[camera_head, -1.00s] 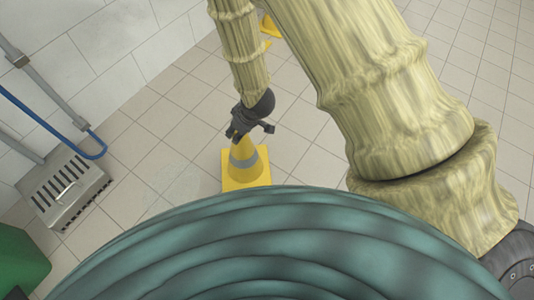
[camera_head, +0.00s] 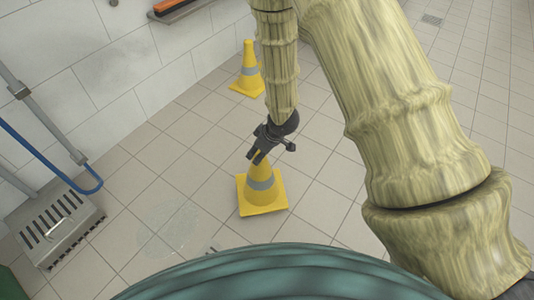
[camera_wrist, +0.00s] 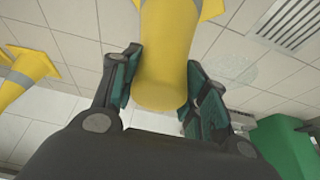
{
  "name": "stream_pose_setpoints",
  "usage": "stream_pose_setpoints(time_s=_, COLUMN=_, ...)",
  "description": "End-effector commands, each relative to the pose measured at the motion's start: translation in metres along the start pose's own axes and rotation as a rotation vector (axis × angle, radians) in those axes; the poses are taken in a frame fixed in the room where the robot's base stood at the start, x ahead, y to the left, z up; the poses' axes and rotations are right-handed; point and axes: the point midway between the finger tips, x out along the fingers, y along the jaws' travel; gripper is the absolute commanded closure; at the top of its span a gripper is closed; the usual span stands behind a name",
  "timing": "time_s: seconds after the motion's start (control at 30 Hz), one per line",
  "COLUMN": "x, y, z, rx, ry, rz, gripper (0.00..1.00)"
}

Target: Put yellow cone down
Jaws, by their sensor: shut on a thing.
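A yellow cone (camera_head: 261,190) with a grey band and square base is upright in the middle of the head view. My gripper (camera_head: 258,155) is shut on its top from above. In the wrist view the same cone (camera_wrist: 166,50) sits between my two finger pads (camera_wrist: 160,88), its tip towards the palm. I cannot tell whether its base touches the floor. A second yellow cone (camera_head: 247,75) stands on the floor near the wall, apart from my gripper. It also shows at the left of the wrist view (camera_wrist: 22,72).
A wet-looking patch (camera_head: 168,230) lies on the tiled floor, left of the held cone. A metal slotted unit (camera_head: 58,228) with pipes stands at the left wall. A green object (camera_wrist: 285,140) shows in the wrist view. Floor to the right of the cones is largely clear.

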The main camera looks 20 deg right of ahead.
Motion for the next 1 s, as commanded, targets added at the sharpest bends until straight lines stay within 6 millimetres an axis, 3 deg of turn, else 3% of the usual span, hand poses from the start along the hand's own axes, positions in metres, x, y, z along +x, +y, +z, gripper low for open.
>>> stream_pose_setpoints(time_s=0.1, x=0.003, y=0.02, z=0.001, rx=0.003, ry=0.004, rz=0.001, gripper=1.0)
stream_pose_setpoints(time_s=0.33, x=0.003, y=0.041, z=0.002, rx=0.0, ry=0.003, rz=0.0, gripper=1.0)
stream_pose_setpoints(time_s=0.53, x=0.008, y=0.043, z=0.005, rx=-0.001, ry=0.001, rz=0.0, gripper=1.0)
stream_pose_setpoints(time_s=0.8, x=0.033, y=0.043, z=0.016, rx=0.0, ry=0.0, rz=0.0, gripper=1.0)
stream_pose_setpoints(time_s=1.0, x=0.035, y=0.043, z=0.016, rx=0.0, ry=0.001, rz=0.0, gripper=1.0)
